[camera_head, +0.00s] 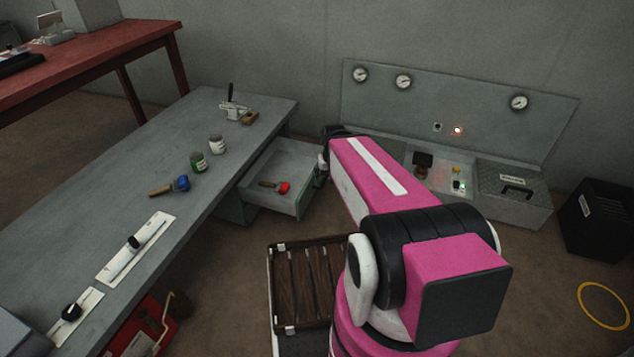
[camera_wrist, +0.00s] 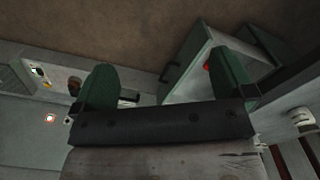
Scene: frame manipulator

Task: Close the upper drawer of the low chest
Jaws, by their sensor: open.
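The upper drawer (camera_head: 285,203) of the low chest (camera_head: 236,208) stands pulled out under the far end of the grey bench. A tool with a red head (camera_head: 282,187) lies in it. My gripper (camera_head: 322,168) is by the drawer's front in the head view, largely hidden behind my pink arm. In the wrist view my gripper (camera_wrist: 166,82) is open, its two green fingers wide apart with nothing between them. The drawer (camera_wrist: 205,48) shows there beyond the right finger, its front and a dark handle facing the gap. I cannot tell whether the finger touches it.
The bench (camera_head: 150,165) holds jars, a blue-headed tool and sliders. A control panel with gauges (camera_head: 450,108) and a grey lidded box (camera_head: 515,195) stand right of the drawer. A slatted crate (camera_head: 305,285) is in front of it. Brown floor is clear between.

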